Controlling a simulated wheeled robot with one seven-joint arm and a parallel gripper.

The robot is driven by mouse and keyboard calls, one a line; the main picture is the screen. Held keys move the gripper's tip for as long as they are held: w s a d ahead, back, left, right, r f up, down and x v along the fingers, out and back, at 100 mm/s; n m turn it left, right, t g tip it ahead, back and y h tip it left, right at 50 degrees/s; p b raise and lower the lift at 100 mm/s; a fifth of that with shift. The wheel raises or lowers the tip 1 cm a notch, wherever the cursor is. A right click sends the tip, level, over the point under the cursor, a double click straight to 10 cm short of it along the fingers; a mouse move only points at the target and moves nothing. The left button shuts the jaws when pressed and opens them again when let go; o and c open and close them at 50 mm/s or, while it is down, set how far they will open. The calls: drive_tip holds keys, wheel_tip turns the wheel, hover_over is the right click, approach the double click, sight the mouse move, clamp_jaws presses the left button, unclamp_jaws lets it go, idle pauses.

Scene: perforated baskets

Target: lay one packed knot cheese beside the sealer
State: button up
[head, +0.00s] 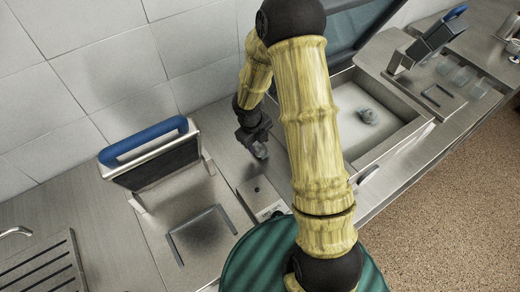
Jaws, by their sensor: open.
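The sealer (412,137) looks like the steel chamber with a raised dark lid (345,28), right of my arm. A small greyish lump (368,116), perhaps a packed knot cheese, lies on the chamber floor. My gripper (257,143) is open, above the counter left of the chamber and apart from that lump. A small pale patch shows at its fingertips; I cannot tell whether it is a finger or a thing below. My arm hides the chamber's left part.
A blue-handled stand (150,155) is at left, with a dark U-shaped frame (203,234) before it. A similar stand (430,42) is at back right, near clear packets (462,76). A small steel box (262,197) sits below my gripper. A slotted drainer (45,275) is at lower left.

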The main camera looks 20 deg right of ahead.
sight(259, 147)
drive_tip(key=f, duration=0.3)
drive_tip(key=shift+w+d+f, duration=0.1)
drive_tip(key=shift+d+f, duration=0.1)
drive_tip(key=shift+d, duration=0.1)
drive_tip(key=c, duration=0.7)
drive_tip(key=shift+r, duration=0.15)
wheel_tip(259, 147, up, 28)
drive_tip(key=p, duration=0.3)
